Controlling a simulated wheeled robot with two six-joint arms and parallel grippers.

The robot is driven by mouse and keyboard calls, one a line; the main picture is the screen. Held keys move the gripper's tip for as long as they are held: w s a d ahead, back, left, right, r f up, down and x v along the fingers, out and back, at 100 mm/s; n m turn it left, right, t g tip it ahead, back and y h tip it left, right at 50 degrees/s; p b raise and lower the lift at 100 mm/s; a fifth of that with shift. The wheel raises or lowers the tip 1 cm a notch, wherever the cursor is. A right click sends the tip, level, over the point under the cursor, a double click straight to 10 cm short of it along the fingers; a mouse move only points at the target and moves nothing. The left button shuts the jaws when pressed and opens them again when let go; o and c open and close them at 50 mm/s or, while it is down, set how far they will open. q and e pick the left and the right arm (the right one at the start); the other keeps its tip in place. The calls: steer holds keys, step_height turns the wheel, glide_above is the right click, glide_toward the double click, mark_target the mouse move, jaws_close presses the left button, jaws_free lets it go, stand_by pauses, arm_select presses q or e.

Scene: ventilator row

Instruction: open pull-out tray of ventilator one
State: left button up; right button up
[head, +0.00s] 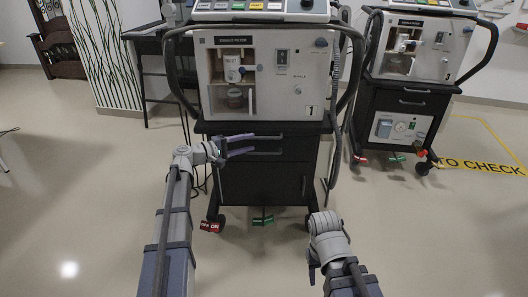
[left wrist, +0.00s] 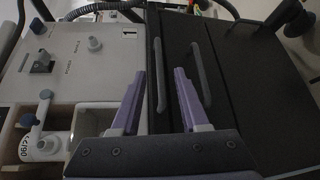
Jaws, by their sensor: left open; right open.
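Ventilator one (head: 289,103), a light panel marked "1" on a black cabinet, stands in the middle of the head view. Its upper dark bar handle (head: 268,137) is on the tray front just under the panel, and also shows in the left wrist view (left wrist: 158,75). A second handle (head: 265,153) sits below it. My left gripper (head: 250,144) is open and empty in front of the cabinet. In the left wrist view its fingers (left wrist: 160,98) lie either side of the upper handle; contact cannot be told. My right gripper (head: 312,266) is low right of the cabinet, partly hidden by its arm.
A second ventilator (head: 425,50) stands at the right on a black cart. Dark hoses (head: 356,70) hang beside ventilator one. Red and green caster tags (head: 210,226) are at its foot. A dark table (head: 150,40) stands behind left. The floor in front is clear.

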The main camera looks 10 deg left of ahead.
mark_target(264, 138)
arm_select(q)
steer(key=shift+b+x, duration=0.4)
steer(key=shift+x, duration=3.4)
steer(key=shift+w+a, duration=0.2)
jaws_close()
